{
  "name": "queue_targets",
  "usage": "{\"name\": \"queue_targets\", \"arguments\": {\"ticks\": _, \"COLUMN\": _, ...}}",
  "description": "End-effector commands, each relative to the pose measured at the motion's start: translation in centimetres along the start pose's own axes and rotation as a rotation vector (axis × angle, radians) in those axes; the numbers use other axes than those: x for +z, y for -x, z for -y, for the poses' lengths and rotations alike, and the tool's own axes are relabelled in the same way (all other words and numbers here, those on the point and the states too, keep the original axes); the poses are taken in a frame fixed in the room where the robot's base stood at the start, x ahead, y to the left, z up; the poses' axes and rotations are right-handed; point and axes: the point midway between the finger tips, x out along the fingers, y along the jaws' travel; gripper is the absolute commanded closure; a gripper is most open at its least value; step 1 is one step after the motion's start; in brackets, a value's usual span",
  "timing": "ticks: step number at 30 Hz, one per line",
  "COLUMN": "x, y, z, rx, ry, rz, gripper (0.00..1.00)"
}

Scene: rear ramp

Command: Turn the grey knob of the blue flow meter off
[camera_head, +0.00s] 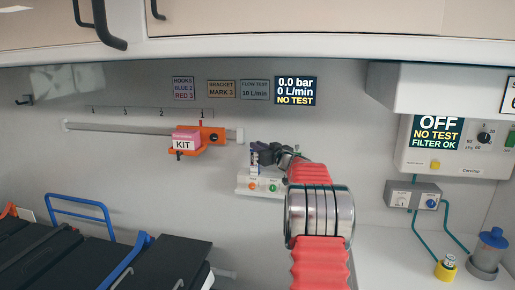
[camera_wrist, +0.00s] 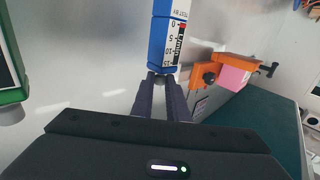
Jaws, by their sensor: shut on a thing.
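The blue flow meter (camera_wrist: 169,40), with a white scale marked 0, 5, 10 and 15, is at the top middle of the wrist view. Its grey knob (camera_wrist: 160,76) shows as a small dark-grey piece below the blue body. My gripper (camera_wrist: 160,84) is shut on the knob, with one dark finger on each side, and the fingers hide most of it. In the head view my gripper (camera_head: 268,153) is at the wall unit, and the flow meter (camera_head: 254,159) is a small, partly covered white and blue piece. The knob's angle cannot be made out.
A wall display (camera_head: 296,91) reads 0.0 bar, 0 L/min, NO TEST. Below the flow meter is a white outlet panel (camera_head: 244,184) with green and orange buttons. An orange bracket (camera_head: 212,135) with a pink KIT box (camera_head: 186,140) is on the rail to the left. A black stretcher (camera_head: 150,262) stands lower left.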

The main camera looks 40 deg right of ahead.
Motion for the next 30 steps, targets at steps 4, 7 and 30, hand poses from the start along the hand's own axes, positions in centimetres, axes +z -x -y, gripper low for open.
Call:
{"name": "queue_targets", "arguments": {"ticks": 4, "x": -0.06, "y": 0.0, "z": -0.31, "rx": -0.059, "ry": 0.002, "rz": -0.002, "gripper": 1.0}}
{"name": "queue_targets", "arguments": {"ticks": 7, "x": -0.08, "y": -0.01, "z": -0.41, "rx": -0.1, "ry": 0.001, "rz": -0.002, "gripper": 1.0}}
{"name": "queue_targets", "arguments": {"ticks": 30, "x": -0.17, "y": -0.07, "z": -0.58, "rx": -0.224, "ry": 0.001, "rz": -0.002, "gripper": 1.0}}
